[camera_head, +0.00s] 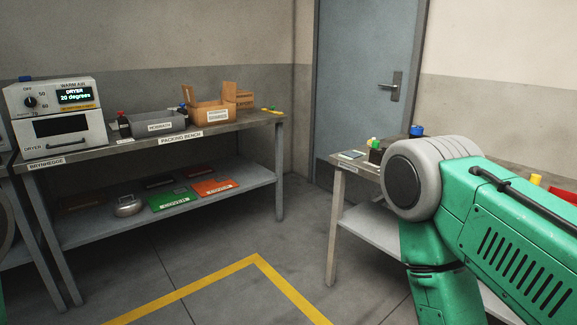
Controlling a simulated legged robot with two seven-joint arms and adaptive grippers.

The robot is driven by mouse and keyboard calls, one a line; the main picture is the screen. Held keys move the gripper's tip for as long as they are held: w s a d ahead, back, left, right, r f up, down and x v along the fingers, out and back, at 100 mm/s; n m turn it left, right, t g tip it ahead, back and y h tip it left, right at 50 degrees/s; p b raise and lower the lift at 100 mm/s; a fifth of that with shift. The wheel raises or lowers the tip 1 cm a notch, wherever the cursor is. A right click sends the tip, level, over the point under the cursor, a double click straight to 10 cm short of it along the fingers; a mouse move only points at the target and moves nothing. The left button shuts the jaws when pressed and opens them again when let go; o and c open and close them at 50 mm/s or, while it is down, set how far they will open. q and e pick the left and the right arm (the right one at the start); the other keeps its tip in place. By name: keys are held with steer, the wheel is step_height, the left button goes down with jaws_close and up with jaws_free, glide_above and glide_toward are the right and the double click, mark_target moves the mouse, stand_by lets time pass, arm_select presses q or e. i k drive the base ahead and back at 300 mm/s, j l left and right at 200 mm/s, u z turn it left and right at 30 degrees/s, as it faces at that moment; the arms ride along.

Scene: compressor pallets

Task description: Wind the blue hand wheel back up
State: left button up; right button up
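No blue hand wheel can be made out for certain. A small blue round part (417,130) stands on the right table, partly behind my arm, too small to identify. Another small blue thing (183,107) sits on the packing bench beside the open cardboard box. A blue item (25,79) lies on top of the dryer. My green right arm with its grey joint fills the right side of the view and hides much of the right table. Neither gripper shows.
The packing bench (236,127) along the back wall carries the dryer (62,112), a grey tray (159,124) and a cardboard box (208,113). Its lower shelf holds green (172,200) and orange covers (214,187). A closed door (362,70) stands behind. The yellow-marked floor (215,295) is clear.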

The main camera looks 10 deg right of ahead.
mark_target(415, 130)
steer(key=i+z, duration=0.3)
steer(key=z, duration=0.15)
steer(key=i+z, duration=0.45)
steer(key=i+j+z, duration=0.15)
steer(key=z, duration=0.25)
steer(key=i+j+z, duration=0.3)
steer(key=z, duration=0.15)
steer(key=i+j+z, duration=0.25)
steer(key=z, duration=0.2)
steer(key=j, duration=0.1)
